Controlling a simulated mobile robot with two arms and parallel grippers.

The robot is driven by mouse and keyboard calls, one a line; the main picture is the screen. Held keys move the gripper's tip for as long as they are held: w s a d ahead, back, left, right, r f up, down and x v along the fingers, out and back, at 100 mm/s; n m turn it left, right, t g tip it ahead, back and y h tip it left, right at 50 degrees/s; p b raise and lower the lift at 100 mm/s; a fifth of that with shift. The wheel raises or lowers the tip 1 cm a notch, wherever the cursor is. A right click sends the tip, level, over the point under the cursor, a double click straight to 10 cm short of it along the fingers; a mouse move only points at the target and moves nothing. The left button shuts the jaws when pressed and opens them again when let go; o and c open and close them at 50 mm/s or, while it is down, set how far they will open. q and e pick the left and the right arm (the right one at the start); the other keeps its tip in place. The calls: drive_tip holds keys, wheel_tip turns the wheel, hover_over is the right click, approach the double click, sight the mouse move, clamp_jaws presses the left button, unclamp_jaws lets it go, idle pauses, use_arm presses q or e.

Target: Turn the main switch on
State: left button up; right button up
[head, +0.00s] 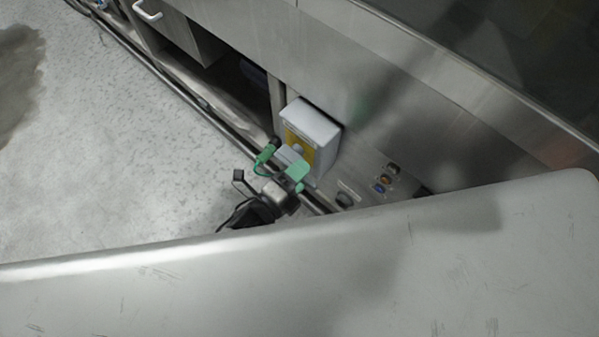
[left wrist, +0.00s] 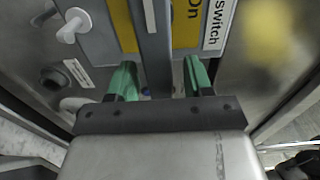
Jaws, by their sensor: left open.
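The main switch is a pale grey box (head: 312,122) with a yellow front plate, fixed to the steel machine front in the head view. In the left wrist view the yellow plate (left wrist: 185,22) carries the word "On", beside a white label (left wrist: 217,22) ending in "Switch". A grey lever (left wrist: 152,55) stands out in front of the plate. My left gripper (head: 282,163), with green fingers, is at the box front. In the left wrist view its open fingers (left wrist: 159,82) are on either side of the lever, with gaps visible. My right gripper is not in view.
A broad pale surface (head: 300,275) fills the bottom of the head view and hides part of my arm. A white knob (left wrist: 73,25) is left of the lever. Open floor (head: 120,150) lies left.

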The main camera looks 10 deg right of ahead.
use_arm(q)
drive_tip(key=shift+c, duration=0.3)
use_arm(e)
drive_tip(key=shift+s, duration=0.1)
use_arm(q)
clamp_jaws()
drive_tip(key=shift+f, duration=0.1)
drive_tip(key=m+b, duration=0.1)
drive_tip(key=f+m+b, duration=0.1)
drive_tip(key=m, duration=0.1)
drive_tip(key=shift+f, duration=0.25)
drive_tip(key=m, duration=0.1)
drive_tip(key=m+b, duration=0.1)
drive_tip(key=f+m+b, duration=0.1)
drive_tip(key=shift+w+a+m, duration=0.25)
drive_tip(key=shift+w+m, duration=0.05)
drive_tip(key=shift+f+m+b, duration=0.1)
drive_tip(key=shift+m+b, duration=0.2)
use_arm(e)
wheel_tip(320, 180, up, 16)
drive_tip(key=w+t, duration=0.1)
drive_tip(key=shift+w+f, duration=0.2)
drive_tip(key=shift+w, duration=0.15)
use_arm(q)
drive_tip(key=shift+o, duration=0.3)
unclamp_jaws()
